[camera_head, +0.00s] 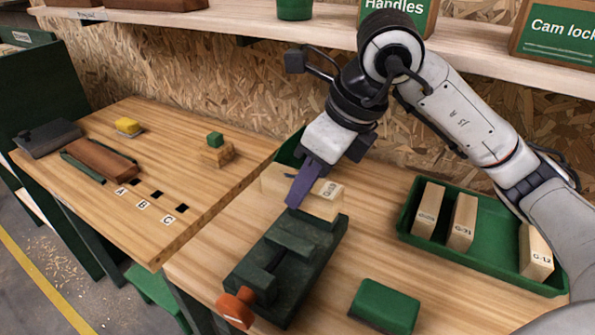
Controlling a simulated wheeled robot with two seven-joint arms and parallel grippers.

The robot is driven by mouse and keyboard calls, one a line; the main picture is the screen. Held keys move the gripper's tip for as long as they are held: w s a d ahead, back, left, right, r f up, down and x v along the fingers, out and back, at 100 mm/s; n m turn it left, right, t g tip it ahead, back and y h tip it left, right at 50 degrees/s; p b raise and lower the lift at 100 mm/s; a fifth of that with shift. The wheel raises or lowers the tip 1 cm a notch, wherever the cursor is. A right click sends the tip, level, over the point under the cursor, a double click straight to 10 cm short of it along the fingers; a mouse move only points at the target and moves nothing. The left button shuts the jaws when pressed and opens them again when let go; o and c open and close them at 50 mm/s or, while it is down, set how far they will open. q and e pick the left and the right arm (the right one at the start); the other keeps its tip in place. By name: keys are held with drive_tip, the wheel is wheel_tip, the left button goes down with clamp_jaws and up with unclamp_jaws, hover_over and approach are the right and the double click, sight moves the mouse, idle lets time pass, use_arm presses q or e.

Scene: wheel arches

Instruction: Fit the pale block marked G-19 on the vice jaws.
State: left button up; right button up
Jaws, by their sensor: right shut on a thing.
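A pale block (325,197) with a printed label is in the jaws of my right gripper (306,184). The label looks like G-19 but is small and tilted. The gripper's purple finger lies across the block's near face and hides part of it. The dark green vice (285,262) stands on the right-hand bench with an orange handle (236,308) at its near end. The block is over the far end of the vice, and I cannot tell whether it touches the jaws. My left gripper is not in view.
A green tray (487,272) at the right holds pale blocks, including G-31 (463,222) and G-12 (536,250). A green block (385,306) lies right of the vice. A green container (290,151) is partly hidden behind the held block. A shelf (250,28) runs above.

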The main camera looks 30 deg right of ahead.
sight(306, 206)
drive_tip(key=shift+s+f+b, duration=0.2)
drive_tip(key=shift+f+b, duration=0.25)
drive_tip(key=shift+f, duration=0.25)
drive_tip(key=shift+w+f+b, duration=0.1)
drive_tip(key=shift+f+b, duration=0.55)
drive_tip(key=shift+f, duration=0.2)
drive_tip(key=shift+f+b, duration=0.65)
drive_tip(key=shift+f, duration=0.2)
drive_tip(key=shift+f+b, duration=0.7)
drive_tip(key=o, duration=1)
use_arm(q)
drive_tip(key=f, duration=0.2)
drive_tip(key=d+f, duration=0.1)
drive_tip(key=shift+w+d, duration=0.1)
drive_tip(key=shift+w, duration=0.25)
use_arm(e)
drive_tip(key=shift+o, duration=0.6)
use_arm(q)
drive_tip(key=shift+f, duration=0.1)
